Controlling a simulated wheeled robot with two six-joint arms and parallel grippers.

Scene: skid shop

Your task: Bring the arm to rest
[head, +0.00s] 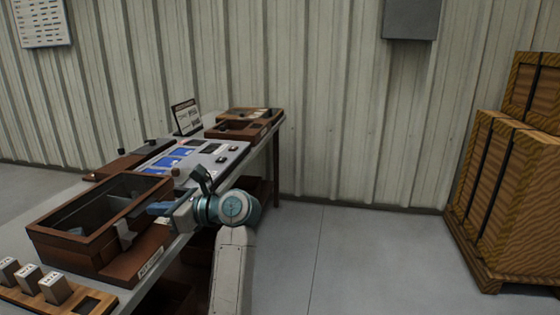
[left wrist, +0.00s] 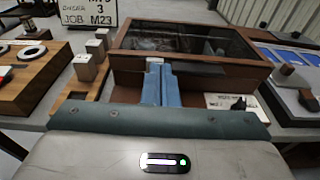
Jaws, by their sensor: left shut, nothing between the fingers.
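My left arm (head: 228,262) reaches in from the bottom of the head view and bends at a teal joint. My left gripper (head: 155,209) points left, at the near right side of a brown box (head: 60,235) on the bench. In the left wrist view the blue fingers of the gripper (left wrist: 160,70) are together with nothing between them. They point at the wall of the brown box (left wrist: 195,65); I cannot tell whether they touch it. My right gripper is not in view.
The bench (head: 22,222) holds a wooden rack (head: 70,306) with several pale blocks, a grey panel with blue areas (head: 208,160), a small sign (head: 186,117) and a brown tray (head: 240,130). Wooden crates (head: 510,190) stand at the right. The floor (head: 350,255) between is clear.

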